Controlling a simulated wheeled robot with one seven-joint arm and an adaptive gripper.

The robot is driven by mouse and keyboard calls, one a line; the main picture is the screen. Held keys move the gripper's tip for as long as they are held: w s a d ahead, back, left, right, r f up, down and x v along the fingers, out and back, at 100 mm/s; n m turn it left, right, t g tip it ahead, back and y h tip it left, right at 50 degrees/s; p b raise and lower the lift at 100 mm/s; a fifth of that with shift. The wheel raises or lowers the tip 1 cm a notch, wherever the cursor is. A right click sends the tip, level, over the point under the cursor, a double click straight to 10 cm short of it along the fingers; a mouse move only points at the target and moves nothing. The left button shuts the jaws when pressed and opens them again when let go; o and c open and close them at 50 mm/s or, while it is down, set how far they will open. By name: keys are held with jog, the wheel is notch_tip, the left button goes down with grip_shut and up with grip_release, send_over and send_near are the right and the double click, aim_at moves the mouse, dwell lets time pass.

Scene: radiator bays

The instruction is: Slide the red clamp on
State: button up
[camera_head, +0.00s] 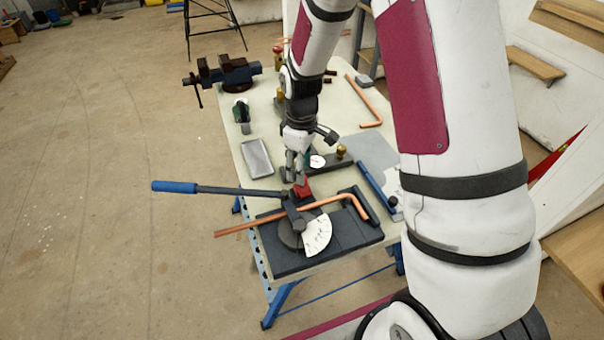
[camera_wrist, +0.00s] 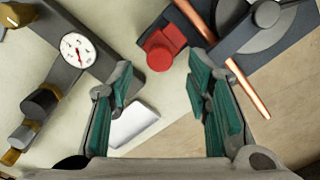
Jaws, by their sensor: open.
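The red clamp (camera_head: 302,190) sits by the copper pipe (camera_head: 330,205) on the pipe bender (camera_head: 310,245). It also shows in the wrist view as a red block with a round knob (camera_wrist: 162,50), close to the copper pipe (camera_wrist: 250,90). I cannot tell whether the clamp touches the pipe. My gripper (camera_head: 297,178) is just above and behind the clamp in the head view. In the wrist view my gripper (camera_wrist: 165,85) has its teal finger pads wide apart, with nothing between them. The clamp lies beyond the fingertips.
The bender's blue-handled lever (camera_head: 215,189) sticks out left past the bench edge. A gauge (camera_head: 317,161) with brass fittings stands behind the clamp. A grey tray (camera_head: 257,158), a blue vise (camera_head: 230,75) and another bent copper pipe (camera_head: 370,103) are on the bench.

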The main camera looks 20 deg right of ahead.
aim_at(303, 188)
jog(key=shift+f, duration=1.7)
grip_shut()
